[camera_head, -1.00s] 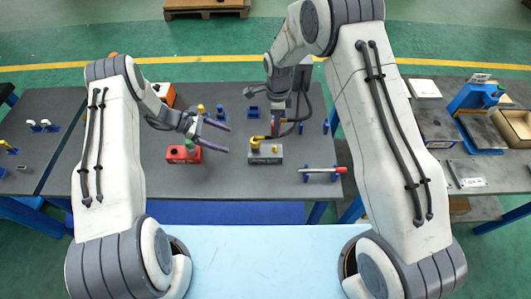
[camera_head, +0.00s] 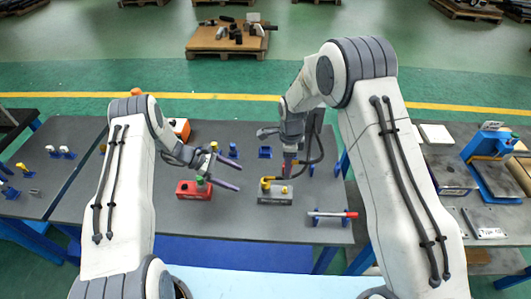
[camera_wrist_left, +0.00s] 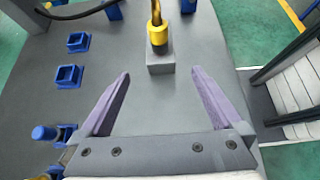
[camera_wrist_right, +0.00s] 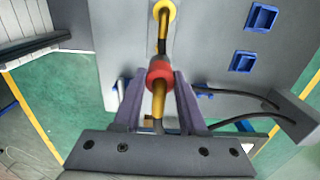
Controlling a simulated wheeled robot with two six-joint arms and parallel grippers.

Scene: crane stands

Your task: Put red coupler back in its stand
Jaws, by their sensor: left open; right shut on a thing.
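My right gripper (camera_wrist_right: 158,95) is shut on the red coupler (camera_wrist_right: 160,73), seen between its fingers in the right wrist view. In the head view that gripper (camera_head: 288,172) is just above and behind a grey block (camera_head: 275,197) with a yellow fitting (camera_head: 266,184). My left gripper (camera_head: 232,174) is open and empty, near a red block (camera_head: 194,189). In the left wrist view (camera_wrist_left: 150,110) its fingers are apart, short of a grey block with a yellow fitting (camera_wrist_left: 158,35). Empty blue stands show in the left wrist view (camera_wrist_left: 78,42) and right wrist view (camera_wrist_right: 262,17).
The grey table (camera_head: 250,230) has free room at the front. A red-tipped rod (camera_head: 330,215) lies on small supports at the right. Black cables loop beside my right gripper.

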